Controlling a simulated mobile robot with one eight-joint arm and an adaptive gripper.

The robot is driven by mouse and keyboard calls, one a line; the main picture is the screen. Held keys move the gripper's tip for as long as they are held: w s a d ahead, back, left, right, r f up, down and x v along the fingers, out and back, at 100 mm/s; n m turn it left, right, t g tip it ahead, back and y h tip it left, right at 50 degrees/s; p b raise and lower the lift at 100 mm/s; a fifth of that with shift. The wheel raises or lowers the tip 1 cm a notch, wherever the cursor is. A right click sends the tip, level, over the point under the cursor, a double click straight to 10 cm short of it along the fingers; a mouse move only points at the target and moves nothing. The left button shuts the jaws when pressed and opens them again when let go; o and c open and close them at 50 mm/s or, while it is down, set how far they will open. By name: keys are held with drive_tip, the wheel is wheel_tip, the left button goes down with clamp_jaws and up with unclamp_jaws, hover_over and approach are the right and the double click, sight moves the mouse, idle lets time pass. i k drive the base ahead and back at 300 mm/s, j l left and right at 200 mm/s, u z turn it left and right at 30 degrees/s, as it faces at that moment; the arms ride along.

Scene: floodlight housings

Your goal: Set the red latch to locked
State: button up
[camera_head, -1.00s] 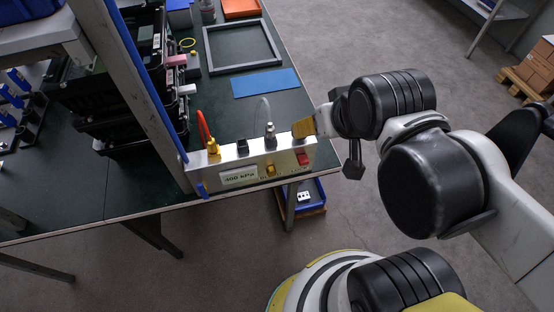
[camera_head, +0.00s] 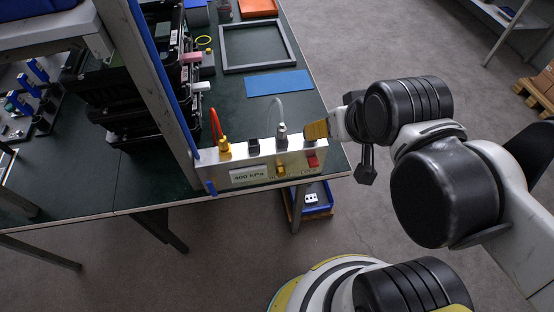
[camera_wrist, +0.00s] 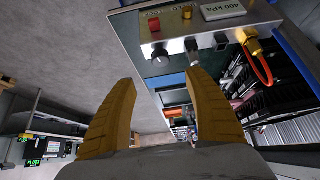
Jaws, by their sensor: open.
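The red latch (camera_head: 313,161) sits on the front face of a silver box at the right end. It also shows in the wrist view (camera_wrist: 154,24) near the top. My gripper (camera_head: 316,129) has yellow-brown fingers and is just above the box's right end in the head view. In the wrist view my gripper (camera_wrist: 162,76) is open, with nothing between its fingers, apart from the latch. Whether a finger touches the box top I cannot tell. A yellow latch (camera_head: 281,171) is left of the red one.
The silver box (camera_head: 212,172) carries a "400 kPa" label (camera_head: 249,174), a yellow fitting with a red hose (camera_head: 225,146) and a grey connector (camera_head: 282,138). It stands at the bench edge. A blue mat (camera_head: 278,83) lies behind. A blue post rises at left.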

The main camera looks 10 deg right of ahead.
sight(313, 162)
drive_tip(key=k+j, duration=0.35)
drive_tip(key=j, duration=0.15)
drive_tip(key=k+j, duration=0.4)
drive_tip(key=j+z, duration=0.05)
drive_tip(key=j, duration=0.05)
